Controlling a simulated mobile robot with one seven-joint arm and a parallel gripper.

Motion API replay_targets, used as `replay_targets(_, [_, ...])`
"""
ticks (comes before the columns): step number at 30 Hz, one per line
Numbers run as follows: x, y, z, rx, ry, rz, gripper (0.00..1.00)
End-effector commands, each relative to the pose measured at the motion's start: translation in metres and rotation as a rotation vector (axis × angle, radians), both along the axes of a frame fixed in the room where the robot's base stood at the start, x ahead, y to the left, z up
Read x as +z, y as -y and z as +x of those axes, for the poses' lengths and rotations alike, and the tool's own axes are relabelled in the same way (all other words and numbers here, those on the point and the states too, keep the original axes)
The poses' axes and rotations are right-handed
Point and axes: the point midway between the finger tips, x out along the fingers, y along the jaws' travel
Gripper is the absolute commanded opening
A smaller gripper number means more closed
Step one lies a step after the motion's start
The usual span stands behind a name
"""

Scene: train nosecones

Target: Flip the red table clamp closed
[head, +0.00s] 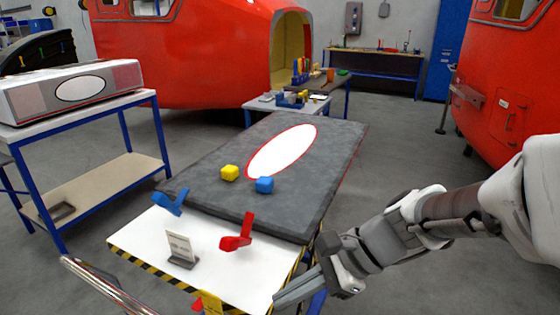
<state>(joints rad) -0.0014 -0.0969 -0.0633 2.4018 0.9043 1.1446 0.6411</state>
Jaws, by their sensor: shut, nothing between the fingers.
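The red table clamp (238,233) stands at the front edge of the grey slab (290,145) on the white table end. Its handle sticks up and tilts, and its flat part reaches left. I cannot tell whether its far end touches the slab. My gripper (285,298) is in front and to the right of the clamp, low by the table's right front corner. Its fingers are together, with nothing between them, and apart from the clamp. A blue clamp (172,203) stands at the slab's left front corner.
A small sign (180,247) stands on the white table end (135,232), left of the red clamp. A metal rail (105,290) is at the lower left. A cart (75,120) stands left.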

Motion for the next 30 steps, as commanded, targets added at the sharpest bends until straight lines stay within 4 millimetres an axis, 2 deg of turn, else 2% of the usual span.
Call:
replay_targets(1, [-0.02, -0.008, 0.01, -0.08, -0.104, 0.064, 0.0])
replay_targets(6, [-0.051, -0.03, 0.051, -0.361, -0.433, 0.279, 0.0])
replay_targets(12, [-0.08, -0.036, 0.092, -0.592, -0.698, 0.451, 0.0])
replay_targets(15, [-0.088, -0.036, 0.104, -0.654, -0.767, 0.497, 0.0])
replay_targets(19, [-0.09, -0.036, 0.11, -0.686, -0.8, 0.522, 0.0])
replay_targets(30, [-0.091, -0.039, 0.11, -0.685, -0.8, 0.522, 0.0])
